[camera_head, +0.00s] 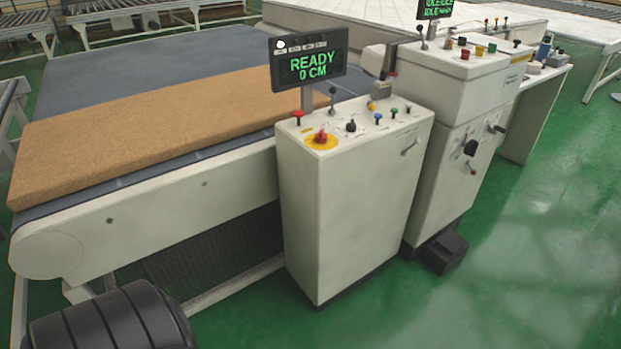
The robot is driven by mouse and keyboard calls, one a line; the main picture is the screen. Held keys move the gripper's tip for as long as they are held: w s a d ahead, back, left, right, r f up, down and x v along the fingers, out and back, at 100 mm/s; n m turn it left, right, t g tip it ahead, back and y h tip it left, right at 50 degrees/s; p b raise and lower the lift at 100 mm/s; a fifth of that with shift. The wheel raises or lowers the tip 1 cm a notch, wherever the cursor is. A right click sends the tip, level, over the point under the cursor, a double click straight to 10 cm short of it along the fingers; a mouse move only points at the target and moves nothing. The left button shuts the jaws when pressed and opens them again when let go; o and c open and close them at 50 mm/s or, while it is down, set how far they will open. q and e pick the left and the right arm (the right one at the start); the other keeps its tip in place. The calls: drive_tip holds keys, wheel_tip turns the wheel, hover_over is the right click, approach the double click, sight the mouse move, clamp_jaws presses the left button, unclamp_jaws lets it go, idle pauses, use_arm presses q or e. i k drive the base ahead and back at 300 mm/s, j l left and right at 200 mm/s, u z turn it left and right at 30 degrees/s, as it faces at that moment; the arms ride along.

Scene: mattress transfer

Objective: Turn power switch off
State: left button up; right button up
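A pale control cabinet (355,200) stands near the middle, with its display (308,65) reading "READY 0 CM" in green. Its top carries a red emergency button (320,137) on a yellow disc, a black knob (351,125), a lever (332,99) and several small colored buttons. A small handle (410,147) is on its side face. A taller cabinet (450,85) behind has a black rotary switch (470,147) and other handles on its side. I cannot read which control is the power switch. Neither gripper shows; a dark rounded arm part of mine is at bottom left.
A tan mattress slab (150,125) lies on the conveyor (120,212) left of the cabinet. A black box (445,252) sits on the floor by the taller cabinet. The green floor (510,260) at front and right is clear.

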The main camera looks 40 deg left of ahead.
sight(321, 138)
drive_tip(key=u, duration=1.1)
